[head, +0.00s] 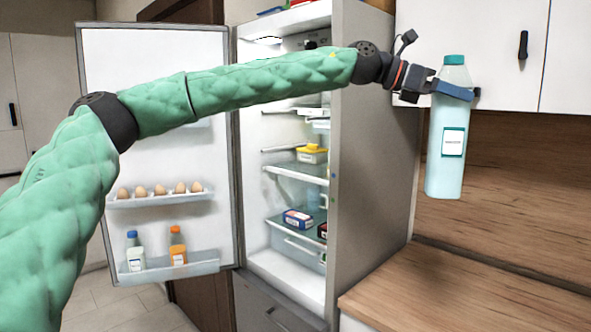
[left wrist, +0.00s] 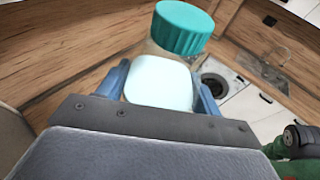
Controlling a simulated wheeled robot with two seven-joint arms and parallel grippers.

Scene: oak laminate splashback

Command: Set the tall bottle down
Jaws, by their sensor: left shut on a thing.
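The tall bottle (head: 446,150) is pale blue with a teal cap and a white label. It hangs upright in the air to the right of the fridge, in front of the oak splashback. My left gripper (head: 455,90) is shut on its upper part, below the cap. In the left wrist view the bottle (left wrist: 160,82) sits between the two blue fingers of the left gripper (left wrist: 163,88), its teal cap towards the top. In the head view the bottle's base is clear of the wooden counter (head: 450,290). My right gripper is not in view.
The fridge (head: 375,140) stands open left of the counter, with its door (head: 155,75) swung out left. Food packs lie on its shelves; eggs and two small bottles are in the door. White cupboards (head: 470,30) hang above. The visible counter top is bare.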

